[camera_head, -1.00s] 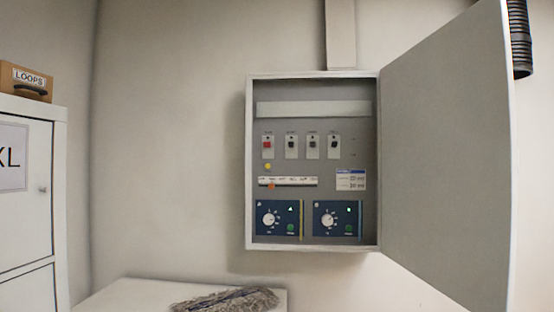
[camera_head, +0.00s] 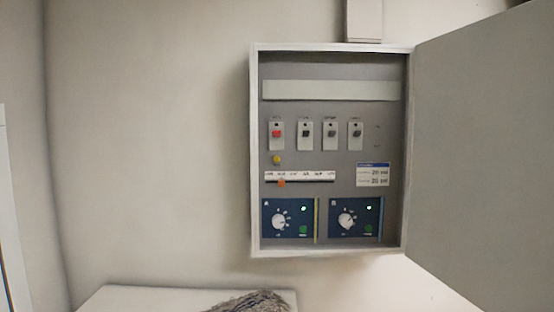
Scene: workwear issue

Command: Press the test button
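An open electrical cabinet (camera_head: 254,150) hangs on the wall in the head view. Inside is a row of switches, with a red one (camera_head: 277,134) at the left and several dark ones to its right. A small yellow button (camera_head: 277,159) sits below the red switch. Under it is a labelled strip (camera_head: 318,176) with an orange marker (camera_head: 281,183). Two blue panels at the bottom carry white dials and green buttons, at the left panel (camera_head: 303,230) and the right panel (camera_head: 368,230). The word test is not readable on any button. Neither gripper is in view.
The cabinet door (camera_head: 485,150) stands open to the right and blocks that side. A white surface (camera_head: 150,299) with a grey shaggy item (camera_head: 250,303) lies below. A white locker edge (camera_head: 12,220) is at the far left. The wall left of the cabinet is clear.

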